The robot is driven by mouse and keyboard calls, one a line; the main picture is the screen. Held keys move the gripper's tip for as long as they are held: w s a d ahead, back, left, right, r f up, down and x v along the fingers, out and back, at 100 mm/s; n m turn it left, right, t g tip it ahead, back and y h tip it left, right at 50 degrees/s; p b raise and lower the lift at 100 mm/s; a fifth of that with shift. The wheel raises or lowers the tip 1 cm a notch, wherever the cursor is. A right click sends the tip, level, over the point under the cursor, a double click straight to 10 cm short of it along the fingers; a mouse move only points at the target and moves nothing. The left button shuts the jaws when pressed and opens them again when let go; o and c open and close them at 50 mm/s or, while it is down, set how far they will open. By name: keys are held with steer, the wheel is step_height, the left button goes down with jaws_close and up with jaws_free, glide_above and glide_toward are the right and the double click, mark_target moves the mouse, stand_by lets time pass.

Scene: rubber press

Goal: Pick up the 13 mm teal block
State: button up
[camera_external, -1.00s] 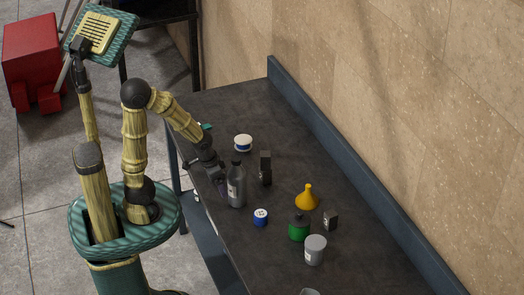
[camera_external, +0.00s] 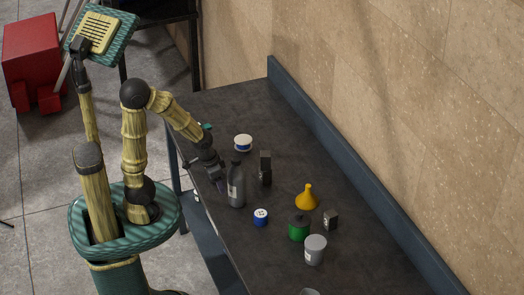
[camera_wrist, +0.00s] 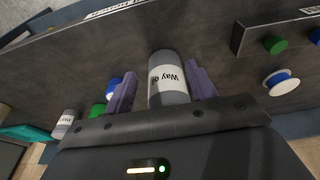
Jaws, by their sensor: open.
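I cannot clearly make out a small teal block in either view. A small teal patch (camera_external: 207,126) shows beside my forearm in the external view; I cannot tell whether it is a block or part of my arm. My gripper (camera_external: 221,186) is low over the near side of the table, just left of a grey bottle (camera_external: 236,187). In the wrist view its purple fingers (camera_wrist: 162,72) are spread apart, with the grey bottle (camera_wrist: 168,75) showing between them. I cannot tell whether the fingers touch it.
On the dark table (camera_external: 215,100) are a white-and-blue roll (camera_external: 243,142), a black block (camera_external: 265,168), a blue-lidded item (camera_external: 261,217), a yellow funnel (camera_external: 306,199), a green bottle (camera_external: 299,229) and a grey can (camera_external: 315,250). The far-left table end is clear.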

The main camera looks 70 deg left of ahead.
steer(key=w+v, duration=0.2)
steer(key=v, duration=0.7)
steer(key=w+r+v, duration=0.1)
steer(key=w+v, duration=0.1)
steer(key=v, duration=0.6)
steer(key=w+a+f+n+t+h, duration=0.1)
steer(key=w+a+n+t+h, duration=0.1)
steer(key=a+n, duration=0.95)
steer(key=w+a+n+t+h, duration=0.2)
steer(key=w+a+n+t, duration=0.1)
steer(key=a+n, duration=0.85)
steer(key=s+a+n+t+y, duration=0.2)
steer(key=s+a+n, duration=0.25)
steer(key=a, duration=0.35)
steer(key=s+a+r+n+t+y, duration=0.1)
steer(key=s+a+n+t+y, duration=0.1)
steer(key=s+a+n, duration=0.4)
steer(key=s+a+n+t+y, duration=0.2)
steer(key=s+a+n, duration=0.15)
steer(key=a, duration=0.55)
step_height(320, 180, down, 21)
steer(key=shift+w+f+n+b, duration=0.15)
steer(key=shift+f+n+b, duration=0.1)
steer(key=shift+n+b, duration=0.15)
steer(key=shift+a, duration=0.15)
